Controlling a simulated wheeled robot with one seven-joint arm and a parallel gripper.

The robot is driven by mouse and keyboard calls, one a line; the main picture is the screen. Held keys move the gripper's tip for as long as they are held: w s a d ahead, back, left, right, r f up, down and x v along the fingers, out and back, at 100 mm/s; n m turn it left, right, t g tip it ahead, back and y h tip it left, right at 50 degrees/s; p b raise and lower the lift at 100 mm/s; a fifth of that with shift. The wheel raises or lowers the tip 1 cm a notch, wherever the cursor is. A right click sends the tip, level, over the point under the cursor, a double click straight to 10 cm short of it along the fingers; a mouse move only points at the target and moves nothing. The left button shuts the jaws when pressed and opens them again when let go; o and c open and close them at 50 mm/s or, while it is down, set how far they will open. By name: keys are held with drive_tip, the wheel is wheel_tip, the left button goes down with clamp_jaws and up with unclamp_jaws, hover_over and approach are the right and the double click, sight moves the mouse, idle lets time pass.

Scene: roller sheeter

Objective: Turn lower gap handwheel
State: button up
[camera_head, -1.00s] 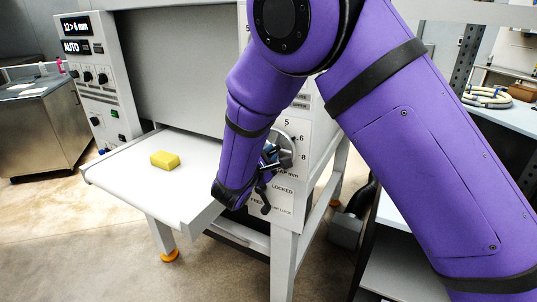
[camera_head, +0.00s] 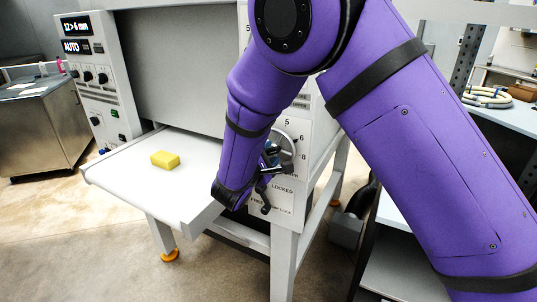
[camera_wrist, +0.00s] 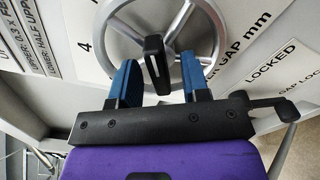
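The lower gap handwheel is a silver spoked wheel (camera_wrist: 201,32) on the machine's side panel. It also shows in the head view (camera_head: 288,150), partly hidden by my arm. A black handle (camera_wrist: 154,62) stands out from it toward the camera. My gripper (camera_wrist: 160,78) has two blue fingers, one on each side of this handle in the wrist view. Gaps show between the handle and both fingers, so it is open. How far the fingertips reach along the handle is hard to tell.
A black lever (camera_wrist: 268,104) of the gap lock sits close to the right of my gripper, near a "LOCKED" label (camera_wrist: 268,60). A yellow block (camera_head: 165,160) lies on the white feed table (camera_head: 120,172). A control panel (camera_head: 98,85) stands at left.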

drive_tip(key=v, duration=1)
drive_tip(key=shift+s+a, duration=0.15)
drive_tip(key=shift+s, duration=0.25)
drive_tip(key=s+d+r+m+g, duration=0.2)
drive_tip(key=d+r+m+g, duration=0.15)
drive_tip(key=d, duration=0.55)
drive_tip(key=s+d+r+m+g+h, duration=0.1)
drive_tip(key=s+d+r+m+g, duration=0.15)
drive_tip(key=d+r+g, duration=0.45)
drive_tip(key=s+d+r+m+g, duration=0.2)
drive_tip(key=d+r+m, duration=0.15)
drive_tip(key=d, duration=0.75)
drive_tip(key=s+d+r+m+y, duration=0.2)
drive_tip(key=s+m+y, duration=0.1)
drive_tip(key=s, duration=0.3)
drive_tip(key=s+d+r+m+t+y, duration=0.1)
drive_tip(key=s+d+m+y, duration=0.1)
drive_tip(key=s, duration=0.4)
drive_tip(key=s+d+r+m+t+y, duration=0.1)
drive_tip(key=s+d+r+m+y, duration=0.1)
drive_tip(key=s, duration=0.5)
drive_tip(key=shift+d+r+m+y, duration=0.3)
drive_tip(key=shift+d+m+y, duration=0.45)
drive_tip(key=shift+y, duration=0.65)
drive_tip(key=shift+o, duration=0.4)
drive_tip(key=shift+a, duration=0.1)
